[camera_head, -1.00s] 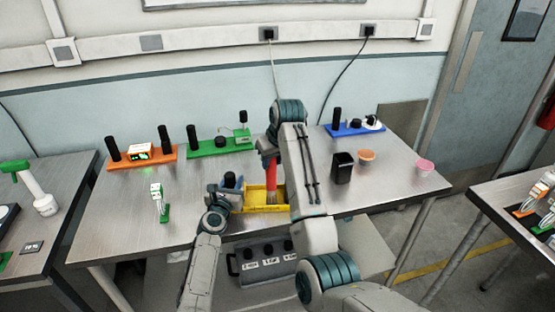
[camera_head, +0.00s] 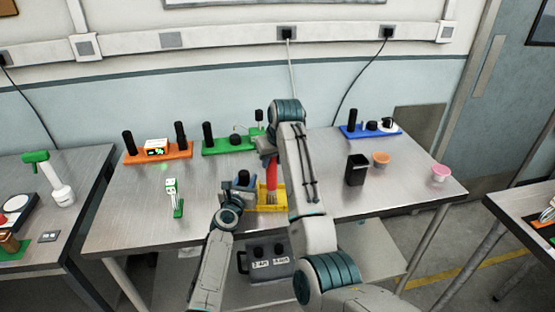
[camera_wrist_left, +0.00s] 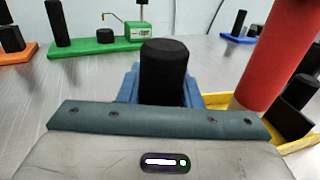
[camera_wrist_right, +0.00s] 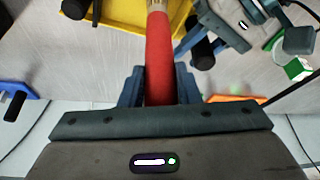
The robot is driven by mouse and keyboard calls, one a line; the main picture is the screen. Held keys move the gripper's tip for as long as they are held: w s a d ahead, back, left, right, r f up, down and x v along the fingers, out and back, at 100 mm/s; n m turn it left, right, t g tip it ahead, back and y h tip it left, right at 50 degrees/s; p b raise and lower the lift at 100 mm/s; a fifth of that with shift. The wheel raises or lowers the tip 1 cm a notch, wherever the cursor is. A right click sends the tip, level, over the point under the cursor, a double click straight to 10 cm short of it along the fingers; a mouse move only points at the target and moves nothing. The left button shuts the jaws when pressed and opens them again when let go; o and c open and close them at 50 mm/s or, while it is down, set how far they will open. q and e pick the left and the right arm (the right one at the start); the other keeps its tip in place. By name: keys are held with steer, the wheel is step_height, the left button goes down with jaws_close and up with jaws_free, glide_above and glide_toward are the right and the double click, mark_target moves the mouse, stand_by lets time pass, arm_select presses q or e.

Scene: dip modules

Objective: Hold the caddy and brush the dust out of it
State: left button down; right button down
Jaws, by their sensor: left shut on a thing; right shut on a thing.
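The caddy (camera_head: 281,207) is a yellow tray on the table with black posts at its ends. It also shows in the left wrist view (camera_wrist_left: 303,141) and right wrist view (camera_wrist_right: 122,22). My left gripper (camera_head: 241,183) is shut on a black post (camera_wrist_left: 165,73) at the caddy's left end. My right gripper (camera_wrist_right: 160,88) is shut on the red handle of the brush (camera_head: 271,172). The brush points down, its pale bristles (camera_head: 272,197) over or in the tray; contact cannot be told. I cannot make out dust. My right arm hides the caddy's right part.
Orange (camera_head: 160,156), green (camera_head: 228,145) and blue (camera_head: 369,132) modules stand along the back. A black bin (camera_head: 356,170), orange bowl (camera_head: 381,159) and pink bowl (camera_head: 440,173) stand right. A white-and-green item (camera_head: 173,197) stands left. The left front table is clear.

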steer(key=w+d, duration=0.1)
steer(key=d, duration=0.5)
steer(key=shift+w, duration=0.35)
stand_by(4.8)
